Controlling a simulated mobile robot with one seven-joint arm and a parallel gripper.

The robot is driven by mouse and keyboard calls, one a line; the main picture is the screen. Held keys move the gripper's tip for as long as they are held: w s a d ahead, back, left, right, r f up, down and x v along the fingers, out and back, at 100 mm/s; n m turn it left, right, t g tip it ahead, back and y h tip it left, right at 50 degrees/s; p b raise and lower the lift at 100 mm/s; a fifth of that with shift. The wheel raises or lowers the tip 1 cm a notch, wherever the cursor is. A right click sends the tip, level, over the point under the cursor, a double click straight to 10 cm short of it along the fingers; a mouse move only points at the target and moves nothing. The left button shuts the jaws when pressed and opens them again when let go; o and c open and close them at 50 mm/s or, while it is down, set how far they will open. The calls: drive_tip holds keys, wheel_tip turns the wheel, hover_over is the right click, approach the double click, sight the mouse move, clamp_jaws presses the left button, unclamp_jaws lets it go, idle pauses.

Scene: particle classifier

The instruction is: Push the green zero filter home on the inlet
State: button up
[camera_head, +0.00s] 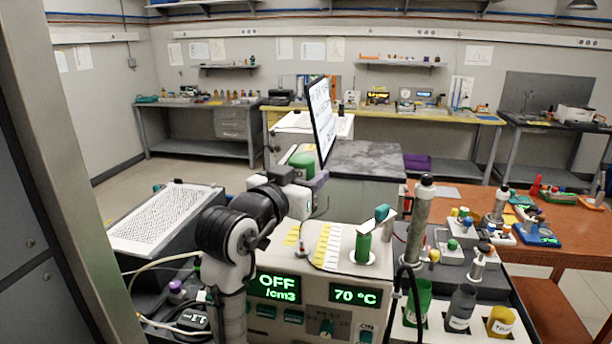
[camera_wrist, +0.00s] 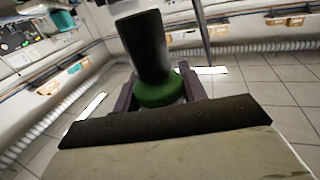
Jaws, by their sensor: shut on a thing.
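My gripper (camera_head: 318,181) is raised above the left part of the instrument. In the wrist view its two purple fingers (camera_wrist: 160,96) are closed on the green zero filter (camera_wrist: 160,91), with a dark grey cylinder rising from its far side.
The instrument (camera_head: 345,272) reads OFF and 70 °C. A separate green cylinder (camera_head: 363,248) stands in a white ring on its top. A metal tube with a dark cap (camera_head: 420,210) rises at right. Green, grey and yellow cups (camera_head: 460,308) stand at front right. A perforated box (camera_head: 165,220) is at left.

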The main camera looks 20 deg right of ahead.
drive_tip(key=shift+f+b, duration=1.8)
drive_tip(key=shift+f, duration=0.9)
drive_tip(key=shift+f+b, duration=0.95)
drive_tip(key=shift+f, duration=0.5)
drive_tip(key=shift+f, duration=0.35)
drive_tip(key=o, duration=1)
drive_tip(key=shift+o, duration=0.4)
drive_tip(key=shift+b, duration=0.3)
drive_tip(key=b+v, duration=0.3)
drive_tip(key=v, duration=1)
drive_tip(key=shift+s+a, duration=0.2)
drive_tip(key=shift+a, duration=0.1)
drive_tip(key=shift+r, duration=0.1)
